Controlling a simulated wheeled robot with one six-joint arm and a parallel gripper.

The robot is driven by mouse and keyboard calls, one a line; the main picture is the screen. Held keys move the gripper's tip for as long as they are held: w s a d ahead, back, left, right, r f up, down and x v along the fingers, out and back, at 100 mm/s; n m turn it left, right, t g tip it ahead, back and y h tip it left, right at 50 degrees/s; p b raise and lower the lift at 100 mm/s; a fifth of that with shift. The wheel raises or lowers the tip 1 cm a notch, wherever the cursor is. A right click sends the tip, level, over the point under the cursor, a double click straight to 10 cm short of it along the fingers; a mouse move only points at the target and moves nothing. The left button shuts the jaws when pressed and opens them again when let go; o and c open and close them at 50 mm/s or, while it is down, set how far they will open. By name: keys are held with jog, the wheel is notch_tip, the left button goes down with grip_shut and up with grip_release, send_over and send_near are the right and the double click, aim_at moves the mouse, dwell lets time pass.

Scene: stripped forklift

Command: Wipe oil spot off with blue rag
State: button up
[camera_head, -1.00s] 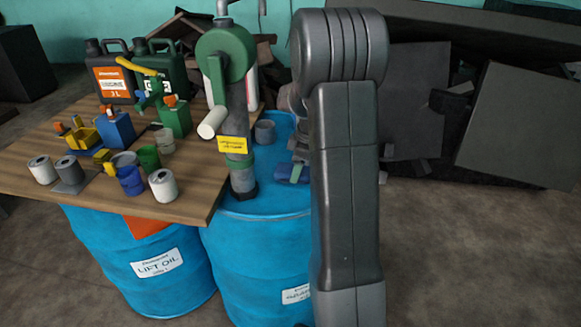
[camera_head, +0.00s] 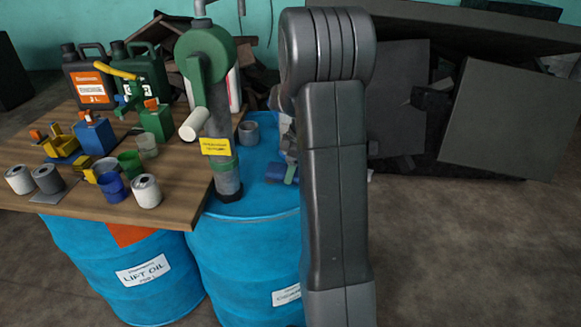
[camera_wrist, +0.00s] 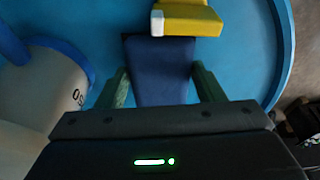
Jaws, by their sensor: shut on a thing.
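A dark blue, flat-looking piece, apparently the blue rag (camera_wrist: 158,72), lies between the green fingers of my gripper (camera_wrist: 160,88) in the wrist view. My gripper is shut on it, above or at the blue drum top (camera_wrist: 245,62). In the head view, my arm hides most of the gripper area. A small blue piece (camera_head: 283,172) shows beside my arm on the drum top there; I cannot tell if it is the same rag. I cannot make out an oil spot in either view.
A yellow and white block (camera_wrist: 187,18) lies just beyond the rag. A pale container with a blue rim (camera_wrist: 40,85) stands close on the left. The wooden board (camera_head: 175,205) holds cans and bottles. A green hand pump (camera_head: 205,55) rises beside it. Dark panels (camera_head: 510,120) lean at right.

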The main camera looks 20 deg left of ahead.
aim_at(269, 167)
jog(key=shift+s+a+r, duration=0.1)
jog(key=shift+s+a, duration=0.15)
jog(key=shift+a, duration=0.75)
jog(key=shift+s+a+f, duration=0.1)
jog(key=shift+s+a, duration=0.15)
jog(key=shift+a, duration=0.75)
jog(key=shift+s+a+r, duration=0.1)
jog(key=shift+s+a, duration=0.15)
jog(key=shift+a, duration=0.75)
jog(key=shift+r+p, duration=0.1)
jog(key=shift+p, duration=0.2)
jog(key=shift+a+p+v, duration=0.2)
jog(key=shift+p+v, duration=0.45)
jog(key=shift+v, duration=0.3)
jog(key=shift+a+p+v, duration=0.25)
jog(key=shift+p+v, duration=0.35)
jog(key=shift+v, duration=0.35)
jog(key=shift+a+p+v, duration=0.2)
jog(key=shift+p+v, duration=0.45)
jog(key=shift+v, duration=0.3)
jog(key=shift+s+r, duration=0.15)
jog(key=shift+r, duration=0.05)
jog(key=p+v, duration=0.2)
jog(key=v, duration=0.1)
jog(key=shift+s+a, duration=0.1)
jog(key=shift+a, duration=0.25)
